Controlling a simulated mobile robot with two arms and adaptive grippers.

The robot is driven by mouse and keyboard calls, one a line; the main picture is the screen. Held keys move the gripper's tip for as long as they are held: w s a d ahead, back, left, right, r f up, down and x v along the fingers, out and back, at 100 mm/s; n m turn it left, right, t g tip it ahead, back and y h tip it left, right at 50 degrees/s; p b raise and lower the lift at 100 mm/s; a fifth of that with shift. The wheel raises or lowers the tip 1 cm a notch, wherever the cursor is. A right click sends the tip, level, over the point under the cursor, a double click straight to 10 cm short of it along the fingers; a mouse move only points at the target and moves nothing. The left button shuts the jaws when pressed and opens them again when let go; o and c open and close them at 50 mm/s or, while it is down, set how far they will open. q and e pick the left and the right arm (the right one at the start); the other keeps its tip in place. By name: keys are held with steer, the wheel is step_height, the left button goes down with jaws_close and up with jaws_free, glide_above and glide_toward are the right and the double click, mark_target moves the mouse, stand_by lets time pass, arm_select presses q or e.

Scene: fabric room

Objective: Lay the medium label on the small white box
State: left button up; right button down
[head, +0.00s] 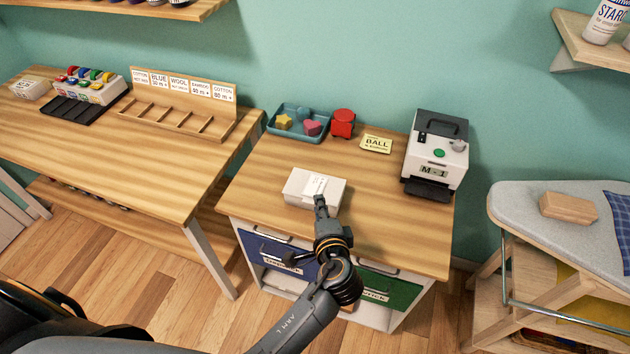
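A small white box (298,185) lies on the wooden top of the drawer cabinet, near its front left. A whitish label (316,184) with faint print shows on the box's top face, right at the tip of my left gripper (320,199). I cannot tell whether the label lies flat on the box or is held just above it. My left gripper reaches in from the front and covers part of the box's front side. Its fingers are too small and foreshortened to show whether they are open or shut. My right gripper is not in view.
A label machine (436,150) marked M-1 stands at the cabinet's back right. A blue tray (287,134) with shapes, a red object (343,123) and a yellow card (376,144) lie along the back. The cabinet top (395,225) right of the box is clear.

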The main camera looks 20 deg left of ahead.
arm_select(q)
steer(key=shift+s+d+r, duration=0.25)
steer(key=shift+s+d, duration=0.05)
steer(key=shift+s, duration=0.3)
steer(key=shift+r, duration=0.1)
step_height(320, 180, up, 7)
steer(key=s+d+p, duration=0.1)
steer(key=s+p, duration=0.1)
steer(key=p, duration=0.5)
steer(key=shift+s, duration=0.25)
steer(key=shift+d, duration=0.1)
